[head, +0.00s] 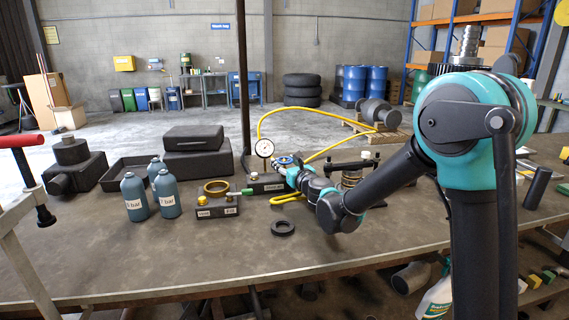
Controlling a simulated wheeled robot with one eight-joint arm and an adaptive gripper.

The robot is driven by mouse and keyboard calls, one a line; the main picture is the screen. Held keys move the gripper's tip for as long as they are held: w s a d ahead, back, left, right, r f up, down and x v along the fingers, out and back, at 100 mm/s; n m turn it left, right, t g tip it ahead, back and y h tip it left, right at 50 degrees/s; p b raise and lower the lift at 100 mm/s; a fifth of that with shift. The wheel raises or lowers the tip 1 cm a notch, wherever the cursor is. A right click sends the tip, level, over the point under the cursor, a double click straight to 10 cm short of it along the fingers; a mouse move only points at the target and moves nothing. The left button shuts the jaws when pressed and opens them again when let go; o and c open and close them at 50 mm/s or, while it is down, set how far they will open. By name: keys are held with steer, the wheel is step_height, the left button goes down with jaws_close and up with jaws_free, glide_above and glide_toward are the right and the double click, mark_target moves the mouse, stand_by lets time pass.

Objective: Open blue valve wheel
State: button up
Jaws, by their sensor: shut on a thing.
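The blue valve wheel (285,160) sits on a dark block (264,186) in the middle of the workbench. A round white gauge (264,148) stands just left of it. My gripper (291,169) reaches in from the right and meets the wheel; it is shut on the wheel. My gripper and wrist hide part of the wheel, and the fingers are too small to make out in detail.
Teal bottles (135,197) and a block with a brass ring (217,198) stand left of the wheel. A black ring (283,228) lies in front. A yellow hose (300,112) loops behind. Black cases (195,152) stand at the back left. The bench front (200,265) is clear.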

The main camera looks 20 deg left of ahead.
stand_by(0.3)
steer(key=o, duration=1.2)
steer(key=shift+s, duration=0.1)
steer(key=v, duration=1.2)
steer(key=shift+d, duration=0.1)
